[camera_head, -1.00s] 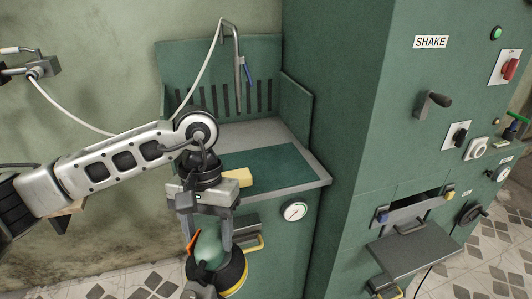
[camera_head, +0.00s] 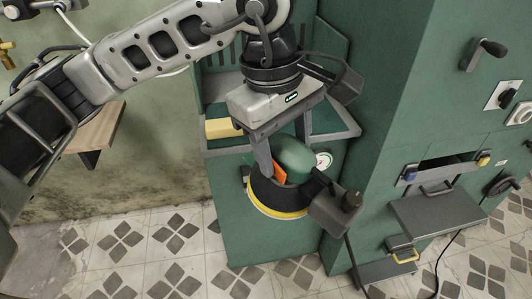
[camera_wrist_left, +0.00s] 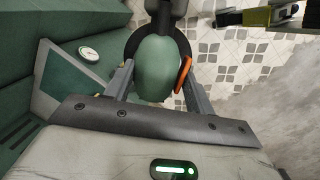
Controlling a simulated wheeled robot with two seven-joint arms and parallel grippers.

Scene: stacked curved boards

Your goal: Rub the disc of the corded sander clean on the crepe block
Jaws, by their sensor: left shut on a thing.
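The corded sander (camera_head: 296,158) has a green rounded body, an orange lever, a black skirt and a yellow-edged disc at its bottom. My left gripper (camera_head: 285,160) is shut on its body and holds it in the air at the bench front, disc down. In the left wrist view the sander (camera_wrist_left: 156,70) sits between the fingers (camera_wrist_left: 157,82). The disc face is hidden. The crepe block (camera_head: 222,128), pale yellow, lies on the green bench (camera_head: 225,150), left of and behind the sander, apart from it. My right gripper is not in view.
A tall green cabinet (camera_head: 400,100) with a slot, grey shelf and knobs stands close on the right. A dial (camera_head: 323,160) is on the bench front, partly behind the sander. A wooden wall shelf (camera_head: 95,135) is at left. A black cord (camera_head: 440,265) hangs at right.

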